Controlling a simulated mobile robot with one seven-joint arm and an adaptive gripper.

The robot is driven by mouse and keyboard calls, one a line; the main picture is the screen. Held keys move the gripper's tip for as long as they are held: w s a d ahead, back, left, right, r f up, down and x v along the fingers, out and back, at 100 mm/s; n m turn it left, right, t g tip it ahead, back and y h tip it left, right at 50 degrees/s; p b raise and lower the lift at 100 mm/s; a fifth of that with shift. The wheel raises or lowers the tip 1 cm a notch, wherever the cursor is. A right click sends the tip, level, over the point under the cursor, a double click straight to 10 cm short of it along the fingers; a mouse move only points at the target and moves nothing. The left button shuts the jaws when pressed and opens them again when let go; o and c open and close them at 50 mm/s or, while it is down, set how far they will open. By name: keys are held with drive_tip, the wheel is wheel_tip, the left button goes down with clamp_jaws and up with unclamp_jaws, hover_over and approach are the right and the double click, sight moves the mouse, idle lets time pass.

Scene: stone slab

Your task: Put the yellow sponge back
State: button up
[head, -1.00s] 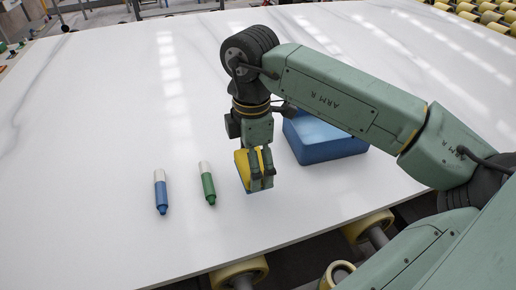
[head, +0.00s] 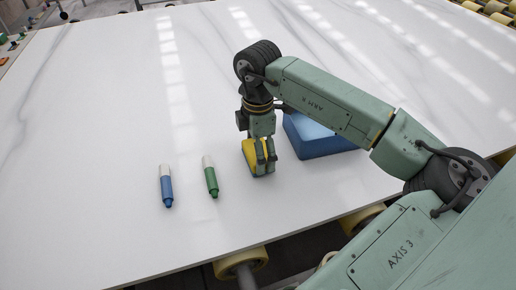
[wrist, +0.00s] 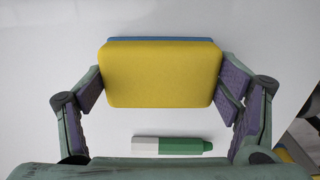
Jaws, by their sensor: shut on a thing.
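The yellow sponge (head: 250,153) is between the fingers of my gripper (head: 262,168), just left of the blue bin. In the wrist view the sponge (wrist: 160,75) shows its yellow face, with a blue layer along its far edge. My gripper (wrist: 162,85) is shut on the sponge, with a purple-padded finger at each short end. The sponge is low over the white slab (head: 100,130); I cannot tell whether it touches it. The blue bin (head: 318,146) stands on the slab, partly hidden behind my arm.
A green marker (head: 211,178) and a blue marker (head: 167,187) lie left of my gripper. The green marker (wrist: 180,146) also shows in the wrist view. Rollers (head: 242,264) lie beyond the slab's front edge. The slab's left and far parts are clear.

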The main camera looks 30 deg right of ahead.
drive_tip(key=shift+f, duration=0.2)
drive_tip(key=o, duration=1)
drive_tip(key=shift+r, duration=0.1)
drive_tip(key=shift+c, duration=0.2)
wheel_tip(320, 180, up, 12)
drive_tip(key=b, duration=0.3)
drive_tip(key=shift+r, duration=0.2)
